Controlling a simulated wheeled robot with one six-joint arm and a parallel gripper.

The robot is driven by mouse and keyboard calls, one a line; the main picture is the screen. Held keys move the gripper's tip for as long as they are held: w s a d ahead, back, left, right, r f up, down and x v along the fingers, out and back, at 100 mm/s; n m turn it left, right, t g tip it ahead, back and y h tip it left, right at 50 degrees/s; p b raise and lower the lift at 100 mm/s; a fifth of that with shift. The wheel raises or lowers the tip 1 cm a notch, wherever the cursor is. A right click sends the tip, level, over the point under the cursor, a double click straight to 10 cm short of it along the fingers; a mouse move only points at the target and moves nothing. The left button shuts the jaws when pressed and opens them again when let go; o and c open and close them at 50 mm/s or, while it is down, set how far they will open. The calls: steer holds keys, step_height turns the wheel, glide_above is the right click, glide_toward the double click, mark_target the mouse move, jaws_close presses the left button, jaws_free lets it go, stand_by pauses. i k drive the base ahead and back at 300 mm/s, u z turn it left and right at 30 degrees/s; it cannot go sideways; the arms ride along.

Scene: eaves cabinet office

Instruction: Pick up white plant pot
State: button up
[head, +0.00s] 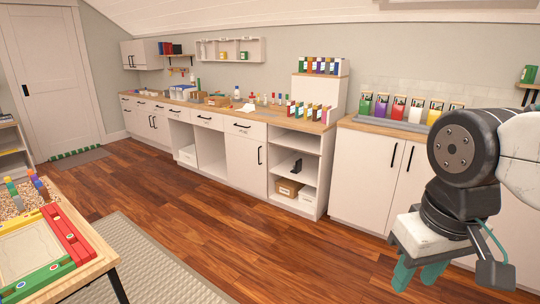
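A small white container (416,113) stands in a row of coloured containers on the right-hand counter in the head view. It is the only white one in that row, but it is too small to tell for sure that it is a plant pot. My gripper (418,278) is at the lower right, pointing down. Its two teal fingers are apart with nothing seen between them. It is in front of the right-hand cabinets, lower in the picture than the row and well apart from it.
The wooden counter (348,123) runs along the wall with binders, boxes and bottles. White cabinets (364,170) stand below. A table with a red and green tray (75,236) is at the lower left, by a grey rug (150,275). The wooden floor (225,215) between is clear.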

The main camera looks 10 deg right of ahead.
mark_target(416, 111)
steer(key=z, duration=0.3)
steer(key=i, duration=2.4)
steer(key=z, duration=1.15)
steer(key=i, duration=2.15)
steer(key=z, duration=0.6)
